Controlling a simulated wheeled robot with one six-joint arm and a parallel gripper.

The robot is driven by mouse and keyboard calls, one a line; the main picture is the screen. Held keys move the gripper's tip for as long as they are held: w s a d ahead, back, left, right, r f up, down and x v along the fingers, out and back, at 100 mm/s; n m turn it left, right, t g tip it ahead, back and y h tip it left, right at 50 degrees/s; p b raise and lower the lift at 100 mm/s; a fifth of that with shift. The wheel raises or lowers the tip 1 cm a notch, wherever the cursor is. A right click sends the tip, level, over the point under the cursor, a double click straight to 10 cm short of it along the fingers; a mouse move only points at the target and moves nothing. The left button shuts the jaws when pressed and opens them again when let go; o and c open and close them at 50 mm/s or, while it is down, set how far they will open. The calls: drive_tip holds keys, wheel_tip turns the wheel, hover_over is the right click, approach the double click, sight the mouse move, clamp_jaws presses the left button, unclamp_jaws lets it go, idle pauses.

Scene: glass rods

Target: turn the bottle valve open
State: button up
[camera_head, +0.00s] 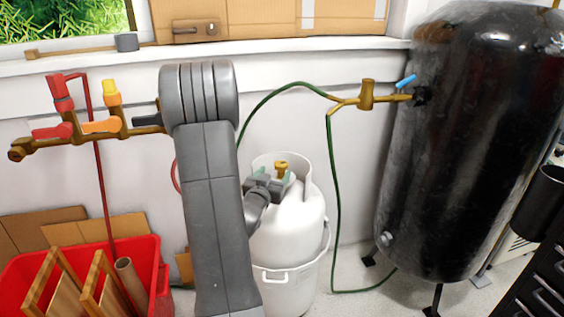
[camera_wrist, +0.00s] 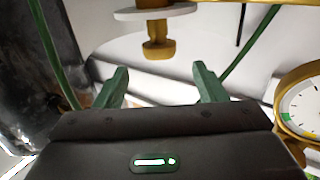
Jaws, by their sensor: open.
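The white gas bottle (camera_head: 290,228) stands upright on the floor, just right of my arm in the head view. A brass valve (camera_head: 281,168) sits at its top inside the raised collar. My gripper (camera_head: 273,177) is at the bottle's top, close to the valve. In the wrist view my gripper (camera_wrist: 160,82) has its two green fingers spread with nothing between them. A brass valve part (camera_wrist: 157,46) with a pale disc shows beyond the fingertips, roughly centred between them. I cannot tell whether anything touches it.
A green hose (camera_head: 337,200) arches behind the bottle to a brass fitting on the black tank (camera_head: 460,140). A valve manifold (camera_head: 85,130) is on the left wall, above a red bin (camera_head: 150,268). A gauge (camera_wrist: 301,110) is at the wrist view's right.

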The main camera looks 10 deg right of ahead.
sight(283, 161)
drive_tip(key=x, duration=0.9)
drive_tip(key=shift+w+b, duration=0.15)
drive_tip(key=shift+b, duration=0.15)
drive_tip(key=c, duration=1)
